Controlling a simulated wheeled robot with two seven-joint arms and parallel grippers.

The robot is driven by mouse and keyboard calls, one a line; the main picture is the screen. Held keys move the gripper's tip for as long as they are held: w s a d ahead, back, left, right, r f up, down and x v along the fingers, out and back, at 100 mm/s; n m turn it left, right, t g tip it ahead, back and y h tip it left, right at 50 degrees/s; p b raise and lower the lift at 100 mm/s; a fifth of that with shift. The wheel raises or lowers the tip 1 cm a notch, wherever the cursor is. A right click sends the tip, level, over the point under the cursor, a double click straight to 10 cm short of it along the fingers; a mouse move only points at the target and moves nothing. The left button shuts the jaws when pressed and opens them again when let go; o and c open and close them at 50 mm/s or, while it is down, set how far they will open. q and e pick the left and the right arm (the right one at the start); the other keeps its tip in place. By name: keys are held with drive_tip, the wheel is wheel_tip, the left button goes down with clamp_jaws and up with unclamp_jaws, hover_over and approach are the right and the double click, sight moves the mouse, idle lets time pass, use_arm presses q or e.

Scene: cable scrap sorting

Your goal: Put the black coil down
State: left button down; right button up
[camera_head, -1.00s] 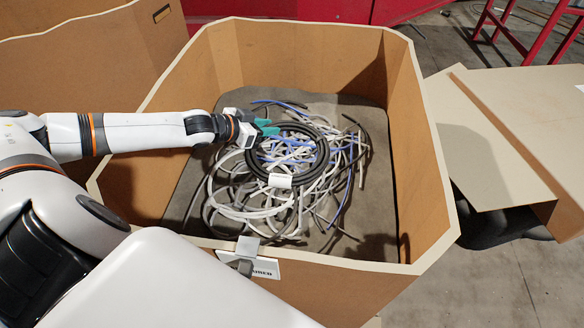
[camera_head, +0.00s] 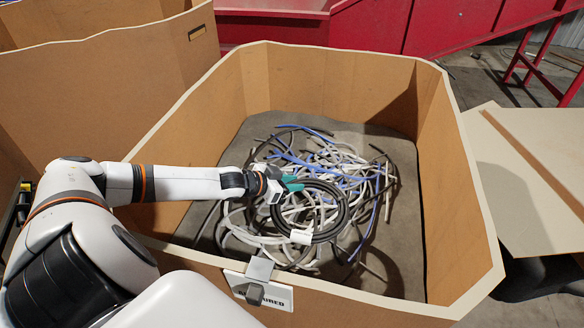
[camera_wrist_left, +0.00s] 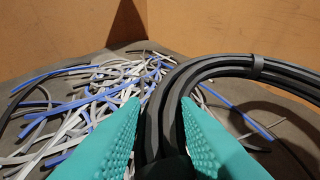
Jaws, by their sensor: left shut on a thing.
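The black coil (camera_head: 345,212) is a ring of several dark cable turns with a white tag (camera_head: 301,236) on its near side. My left gripper (camera_head: 293,184) has teal fingers and is shut on the coil's far left part. In the left wrist view the coil (camera_wrist_left: 215,66) passes between the two fingers (camera_wrist_left: 163,105), and a band wraps it at the right. The coil is over the cable scrap pile (camera_head: 377,160) inside the cardboard box (camera_head: 462,180). I cannot tell whether its underside touches the scraps. My right gripper is not in view.
White, grey, blue and black scraps lie on the box's grey floor (camera_head: 405,255), which is bare along the right. Tall cardboard walls surround it. A labelled holder (camera_head: 258,280) hangs on the near rim. Another box (camera_head: 95,90) stands left, cardboard sheets (camera_head: 530,170) lie right.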

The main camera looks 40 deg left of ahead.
use_arm(q)
wheel_tip(320, 180, down, 2)
drive_tip(key=shift+f, duration=0.1)
drive_tip(key=shift+f+b, duration=0.3)
drive_tip(key=shift+f, duration=0.25)
drive_tip(key=c, duration=1.1)
unclamp_jaws()
drive_tip(key=shift+r, duration=0.3)
drive_tip(key=shift+p+v, duration=2.65)
drive_tip(key=shift+v, duration=3.5)
